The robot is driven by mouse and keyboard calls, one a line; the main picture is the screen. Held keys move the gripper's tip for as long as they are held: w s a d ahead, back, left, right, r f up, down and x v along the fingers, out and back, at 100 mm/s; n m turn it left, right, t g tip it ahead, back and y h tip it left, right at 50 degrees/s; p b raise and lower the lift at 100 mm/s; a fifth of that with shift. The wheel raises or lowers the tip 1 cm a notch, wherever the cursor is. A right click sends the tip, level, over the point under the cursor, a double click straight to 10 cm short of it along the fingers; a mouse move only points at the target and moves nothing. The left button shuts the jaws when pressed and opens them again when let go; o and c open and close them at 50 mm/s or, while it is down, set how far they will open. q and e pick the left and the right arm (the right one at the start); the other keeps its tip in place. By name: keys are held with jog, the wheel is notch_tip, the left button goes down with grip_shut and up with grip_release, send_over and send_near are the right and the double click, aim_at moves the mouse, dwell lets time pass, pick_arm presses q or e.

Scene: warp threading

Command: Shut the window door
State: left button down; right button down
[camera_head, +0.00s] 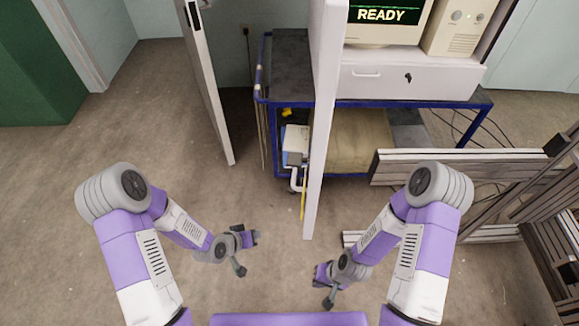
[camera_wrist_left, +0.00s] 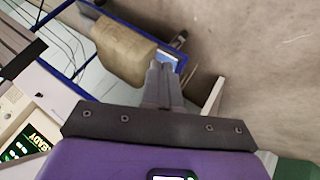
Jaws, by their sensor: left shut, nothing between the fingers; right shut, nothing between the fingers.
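Two tall white panels stand upright in the head view, seen nearly edge-on. The left panel (camera_head: 207,80) has a dark latch-like fitting near its top and stands at an angle. The middle panel (camera_head: 322,120) stands in front of the blue cart. I cannot tell for certain which one is the window door. My left gripper (camera_head: 240,270) is shut and empty, low between the arms and apart from both panels. Its closed fingers show in the left wrist view (camera_wrist_left: 162,85). My right gripper (camera_head: 328,301) is shut and empty, below the middle panel's lower end.
A blue-framed cart (camera_head: 400,104) carries a white drawer unit (camera_head: 400,82) and a monitor (camera_head: 388,18) reading READY. A tan sack (camera_head: 350,138) lies on its lower shelf. Grey slatted wood (camera_head: 440,167) and cables lie right. The floor at left is clear.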

pick_arm(q)
jog(key=w+r+m+t+h+p, duration=0.2)
jog(key=w+r+m+h+p, duration=0.15)
jog(key=r, duration=0.95)
jog(key=w+r+m+t+h+p, duration=0.2)
jog(key=w+r+m+h, duration=0.25)
jog(key=r, duration=0.85)
jog(key=s+a+r+m+g+h+p, duration=0.2)
jog(key=s+r+m+g+h+p, duration=0.25)
jog(key=s+r+m+g, duration=1)
jog(key=d+r+n+t+b, duration=0.1)
jog(key=d+n, duration=0.1)
jog(key=d, duration=1.1)
jog(key=shift+s+r+b, duration=0.25)
jog(key=shift+r+b, duration=0.1)
jog(key=shift+r, duration=0.05)
jog(key=shift+t, duration=0.25)
